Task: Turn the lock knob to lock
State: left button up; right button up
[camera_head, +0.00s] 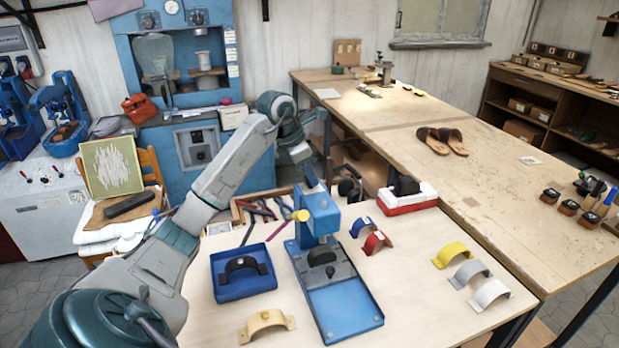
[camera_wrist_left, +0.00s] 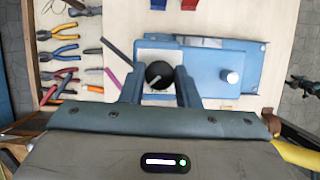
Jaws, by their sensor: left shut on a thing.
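A blue press (camera_head: 341,308) stands on the light work table, with a yellow-ended lever at its head. My left gripper (camera_head: 311,178) reaches down from above onto the rear top of the press. In the left wrist view, the round black lock knob (camera_wrist_left: 159,75) sits on a pale plate of the press, between the two fingers of my left gripper (camera_wrist_left: 159,86). The gripper is shut on the knob. The knob's white line points to the lower left in that view. In the head view I cannot make out the knob. My right gripper is not in view.
A blue tray (camera_head: 228,288) with a black arch stands left of the press, a tan arch (camera_head: 266,324) in front. Blue and red arches (camera_head: 377,242) lie to its right. Pliers (camera_wrist_left: 65,51) lie behind it.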

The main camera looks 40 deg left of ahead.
pick_arm(q)
jog(key=m+h, duration=0.1)
jog(key=m, duration=0.2)
jog(key=shift+w+a+r+g, duration=0.1)
jog(key=shift+g, duration=0.2)
jog(key=shift+r+m+g, duration=0.15)
jog(key=shift+m+g, duration=0.15)
jog(key=shift+m, duration=0.5)
jog(key=m+p, duration=0.2)
jog(key=shift+r+g+h+p, duration=0.15)
jog(key=shift+g+h+p, duration=0.15)
jog(key=shift+g+h, duration=0.1)
jog(key=shift+w+a+f+m+g+p, duration=0.1)
jog(key=shift+f+m+g+p, duration=0.15)
jog(key=shift+m+p, duration=0.95)
jog(key=o, duration=1)
jog(key=shift+c, duration=0.2)
